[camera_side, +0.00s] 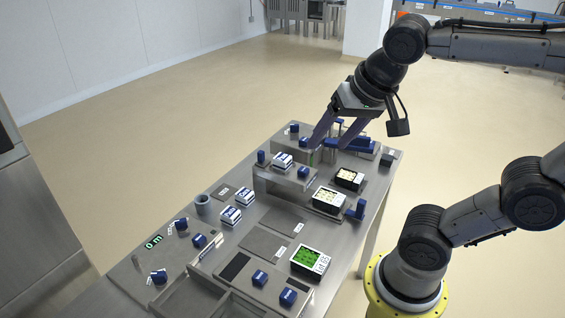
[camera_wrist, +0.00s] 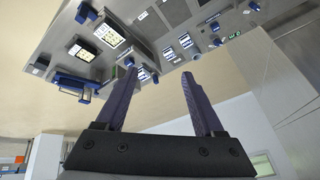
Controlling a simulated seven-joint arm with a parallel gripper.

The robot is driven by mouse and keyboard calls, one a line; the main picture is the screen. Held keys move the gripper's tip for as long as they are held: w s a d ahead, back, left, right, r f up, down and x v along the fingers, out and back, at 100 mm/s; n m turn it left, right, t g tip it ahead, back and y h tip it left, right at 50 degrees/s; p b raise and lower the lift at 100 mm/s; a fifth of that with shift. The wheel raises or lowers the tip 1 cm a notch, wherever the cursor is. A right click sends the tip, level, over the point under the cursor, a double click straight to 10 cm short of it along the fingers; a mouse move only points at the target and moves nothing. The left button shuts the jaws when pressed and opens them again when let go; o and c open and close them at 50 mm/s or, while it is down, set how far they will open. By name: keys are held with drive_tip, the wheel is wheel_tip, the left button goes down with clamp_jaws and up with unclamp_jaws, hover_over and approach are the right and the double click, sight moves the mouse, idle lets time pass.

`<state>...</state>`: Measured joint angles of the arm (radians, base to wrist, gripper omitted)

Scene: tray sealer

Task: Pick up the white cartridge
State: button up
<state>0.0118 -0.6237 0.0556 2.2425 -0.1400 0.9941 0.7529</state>
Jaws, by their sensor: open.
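White cartridges with blue label bands lie in the side view. One (camera_side: 283,160) sits on the raised step of the steel table. Another (camera_side: 244,196) and a third (camera_side: 231,215) rest lower on the table, close together. I cannot tell which one the task means. My gripper (camera_side: 327,145) is open and empty, with its fingers angled down, to the right of the cartridge on the step and apart from it. In the wrist view my gripper (camera_wrist: 158,70) has its fingers spread, and a white cartridge (camera_wrist: 143,73) shows beyond and between the fingertips.
A tray with green contents (camera_side: 310,261) and two trays with pale contents (camera_side: 328,199) (camera_side: 348,179) stand along the table's right side. A grey cup (camera_side: 203,204) stands at the left. Blue knobs (camera_side: 260,278) and blue clamps (camera_side: 357,209) stick up. Flat grey plates (camera_side: 264,243) lie mid-table.

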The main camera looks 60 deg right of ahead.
drive_tip(key=w+d+r+m+g+h, duration=0.1)
drive_tip(key=w+d+m, duration=0.2)
drive_tip(key=w, duration=0.2)
drive_tip(key=w+d+r+m+g+h, duration=0.1)
drive_tip(key=w+d+m, duration=0.1)
drive_tip(key=w+m, duration=0.3)
drive_tip(key=m+g+h, duration=0.1)
drive_tip(key=m+g, duration=0.1)
drive_tip(key=g, duration=0.1)
hover_over(281, 158)
drive_tip(key=a, duration=0.2)
drive_tip(key=f, duration=1.8)
drive_tip(key=shift+w+d+f, duration=0.1)
drive_tip(key=shift+d+f, duration=0.1)
drive_tip(key=shift+x, duration=2.9)
drive_tip(key=shift+a, duration=0.2)
clamp_jaws()
